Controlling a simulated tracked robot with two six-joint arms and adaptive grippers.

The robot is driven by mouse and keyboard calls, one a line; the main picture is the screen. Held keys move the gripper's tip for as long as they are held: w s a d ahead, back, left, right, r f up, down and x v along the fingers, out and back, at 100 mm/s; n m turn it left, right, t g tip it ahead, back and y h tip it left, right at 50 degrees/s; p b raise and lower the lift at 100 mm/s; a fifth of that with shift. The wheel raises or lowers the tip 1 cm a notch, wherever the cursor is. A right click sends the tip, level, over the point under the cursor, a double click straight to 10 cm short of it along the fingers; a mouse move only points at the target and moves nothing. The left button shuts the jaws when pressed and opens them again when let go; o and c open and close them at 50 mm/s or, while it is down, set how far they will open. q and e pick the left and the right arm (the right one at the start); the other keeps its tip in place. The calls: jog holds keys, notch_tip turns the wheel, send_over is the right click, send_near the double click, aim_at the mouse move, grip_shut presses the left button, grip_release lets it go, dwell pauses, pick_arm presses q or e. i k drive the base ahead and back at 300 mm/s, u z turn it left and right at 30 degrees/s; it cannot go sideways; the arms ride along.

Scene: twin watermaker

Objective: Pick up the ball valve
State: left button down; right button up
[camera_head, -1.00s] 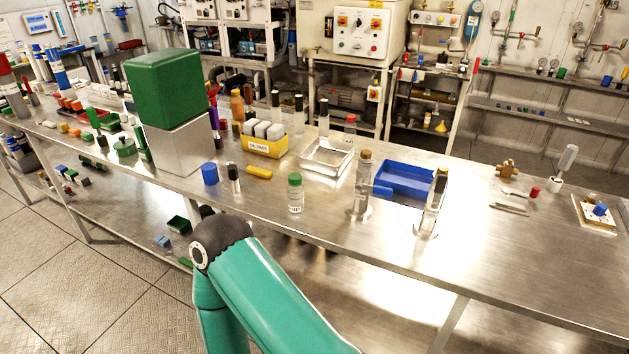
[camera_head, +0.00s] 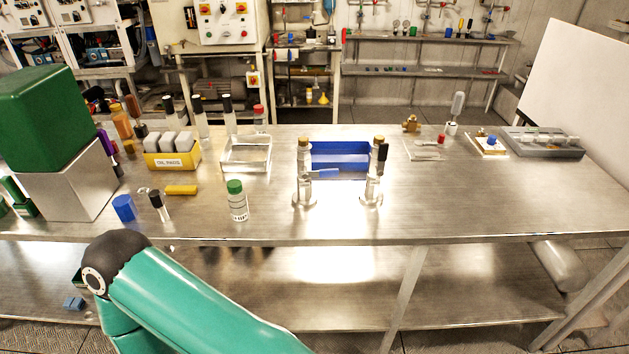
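A small brass fitting (camera_head: 412,123), which looks like the ball valve, sits toward the back of the steel bench (camera_head: 480,190), right of centre. Its details are too small to make out. Two upright metal posts with brass tops stand near the bench's front middle: a left post (camera_head: 304,170) with a blue lever (camera_head: 322,174), and a right post (camera_head: 374,172) with a black part near its top. These may also be valve parts; I cannot tell. A teal arm of mine crosses the lower left, in front of the bench. Neither gripper shows.
A blue tray (camera_head: 340,152) lies behind the posts. A white-topped pad (camera_head: 425,152), a white-handled tool (camera_head: 457,105) and a grey tray (camera_head: 543,143) are near the brass fitting. A green-capped bottle (camera_head: 237,203) stands left. The bench's front right is clear.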

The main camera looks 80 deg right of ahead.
aim_at(304, 198)
jog(key=u, duration=0.55)
jog(key=i, duration=0.15)
jog(key=u, duration=2.95)
jog(key=k, duration=0.6)
jog(key=z, duration=5.65)
jog(key=k, duration=0.45)
jog(key=z, duration=0.05)
